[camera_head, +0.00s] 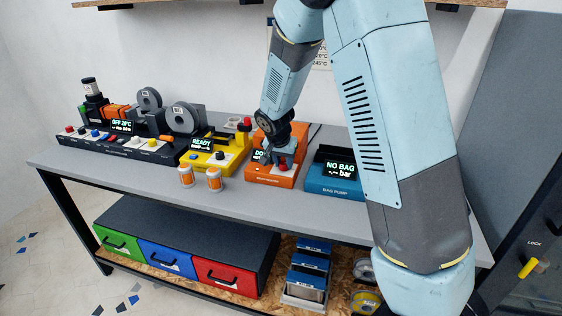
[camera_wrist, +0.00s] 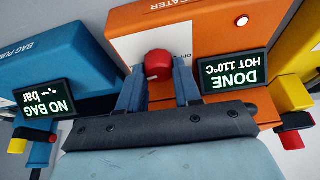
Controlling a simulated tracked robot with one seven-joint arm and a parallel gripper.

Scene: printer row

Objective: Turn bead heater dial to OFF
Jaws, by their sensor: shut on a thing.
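The bead heater (camera_head: 268,174) is an orange box on the bench; in the wrist view (camera_wrist: 205,22) it appears upside down, its label partly cut off to "EATER". Its screen (camera_wrist: 235,73) reads "DONE HOT 110°C". The red dial (camera_wrist: 158,63) sits on a pale panel beside the screen, with "OF…" lettering partly visible by it. My gripper (camera_wrist: 158,82) has one blue-grey finger on each side of the dial and is shut on it. In the head view my gripper (camera_head: 280,161) reaches down to the heater's front, largely hiding the screen. The dial's pointer direction is unclear.
The blue bag pump (camera_head: 335,186), reading "NO BAG", stands close on the right. A yellow machine (camera_head: 216,160), reading "READY", stands on the left, with two small orange-and-white bottles (camera_head: 186,176) in front. Bare grey bench (camera_head: 240,200) lies before the heater.

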